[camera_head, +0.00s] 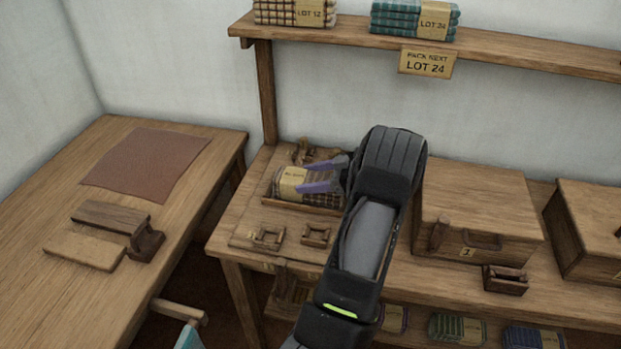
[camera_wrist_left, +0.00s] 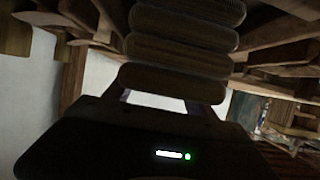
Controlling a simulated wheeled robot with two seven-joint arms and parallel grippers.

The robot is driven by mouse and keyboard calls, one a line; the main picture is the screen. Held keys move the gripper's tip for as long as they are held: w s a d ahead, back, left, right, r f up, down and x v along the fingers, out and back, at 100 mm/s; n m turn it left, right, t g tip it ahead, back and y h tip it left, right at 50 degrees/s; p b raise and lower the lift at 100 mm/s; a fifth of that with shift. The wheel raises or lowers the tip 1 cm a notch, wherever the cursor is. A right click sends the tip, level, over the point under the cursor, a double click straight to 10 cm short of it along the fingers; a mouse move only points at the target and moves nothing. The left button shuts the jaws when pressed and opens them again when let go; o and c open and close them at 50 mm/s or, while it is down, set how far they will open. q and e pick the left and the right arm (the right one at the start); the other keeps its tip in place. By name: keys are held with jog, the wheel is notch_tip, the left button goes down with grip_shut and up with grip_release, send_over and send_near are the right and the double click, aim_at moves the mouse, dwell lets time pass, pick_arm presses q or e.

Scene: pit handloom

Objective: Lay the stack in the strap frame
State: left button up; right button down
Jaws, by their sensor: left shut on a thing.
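A plaid brown cloth stack (camera_head: 291,187) with a tan label is between the purple fingers of my left gripper (camera_head: 303,177), which is shut on it. In the left wrist view, the stack (camera_wrist_left: 180,45) shows as several dark folded layers held by my left gripper (camera_wrist_left: 172,100). The stack is at the wooden strap frame (camera_head: 245,238), inside or just above its shallow tray area; I cannot tell whether it touches the bottom. My wrist hides the right side of the frame. My right gripper is not in view.
A lidded box (camera_head: 480,205) marked 1 is right of my arm. A shelf (camera_head: 500,48) above bears a checked stack (camera_head: 290,12) and a teal stack (camera_head: 415,18). A sign (camera_head: 427,62) reads LOT 24. A side table (camera_head: 60,200) is at left.

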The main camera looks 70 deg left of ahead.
pick_arm(q)
jog(key=o, duration=1.5)
jog(key=shift+w+d+r, duration=0.1)
jog(key=shift+r, duration=0.05)
jog(key=p+v, duration=0.1)
jog(key=v, duration=0.6)
jog(key=shift+w+p, duration=0.15)
jog(key=shift+p, duration=0.15)
